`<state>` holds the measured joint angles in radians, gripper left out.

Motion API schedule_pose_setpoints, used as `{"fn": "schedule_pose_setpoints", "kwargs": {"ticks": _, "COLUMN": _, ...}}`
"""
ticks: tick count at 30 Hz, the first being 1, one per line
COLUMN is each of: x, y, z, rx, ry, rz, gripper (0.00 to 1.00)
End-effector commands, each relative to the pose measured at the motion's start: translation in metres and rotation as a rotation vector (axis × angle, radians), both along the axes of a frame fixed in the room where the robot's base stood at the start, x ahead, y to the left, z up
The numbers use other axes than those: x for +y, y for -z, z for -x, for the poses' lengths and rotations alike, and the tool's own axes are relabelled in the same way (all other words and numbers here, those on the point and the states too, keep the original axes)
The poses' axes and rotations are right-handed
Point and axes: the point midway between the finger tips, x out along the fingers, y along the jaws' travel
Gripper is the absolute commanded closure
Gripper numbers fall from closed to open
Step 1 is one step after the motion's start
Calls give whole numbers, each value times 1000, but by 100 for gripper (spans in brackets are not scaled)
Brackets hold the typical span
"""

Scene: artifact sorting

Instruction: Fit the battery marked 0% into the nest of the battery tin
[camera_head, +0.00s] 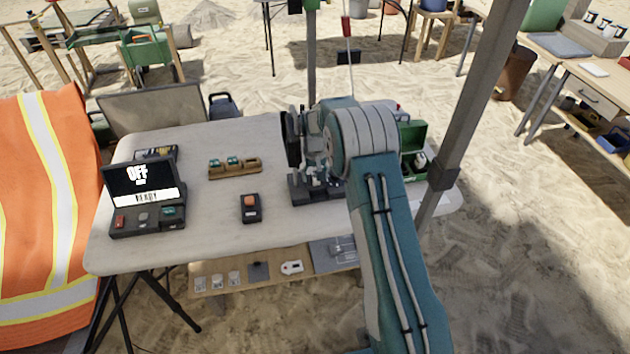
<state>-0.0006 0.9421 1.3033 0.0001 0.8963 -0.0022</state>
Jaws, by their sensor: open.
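My gripper (316,180) points down over the right half of the white table, beside my arm's large joint. Its fingers are small and partly lost against a dark device (300,193) below, and I cannot tell whether they touch it. An open green box (411,135), perhaps the battery tin, stands to the right, partly hidden by my arm; its nest cannot be made out. A wooden rack (236,172) left of the gripper holds small green-topped pieces, which may be batteries. No 0% mark is readable.
The white table (215,215) also bears a black case (146,200) with an "OFF / READY" screen, a dark box with an orange top (250,207) and a small dark tray (157,153). A grey pole (470,110) rises at the right. The table's front middle is mostly clear.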

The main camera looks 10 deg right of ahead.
Motion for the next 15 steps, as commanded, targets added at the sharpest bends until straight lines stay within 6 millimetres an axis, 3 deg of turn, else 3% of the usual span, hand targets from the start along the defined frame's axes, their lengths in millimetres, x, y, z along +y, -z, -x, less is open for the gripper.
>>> {"fn": "schedule_pose_setpoints", "kwargs": {"ticks": 6, "x": 0, "y": 1, "z": 0, "rx": -1, "ry": 0, "rz": 0, "gripper": 27}}
{"fn": "schedule_pose_setpoints", "kwargs": {"ticks": 11, "x": 0, "y": 0, "z": 0, "rx": -1, "ry": 0, "rz": 0, "gripper": 98}}
{"fn": "schedule_pose_setpoints", "kwargs": {"ticks": 15, "x": 0, "y": 1, "z": 0, "rx": 0, "ry": 0, "rz": 0, "gripper": 100}}
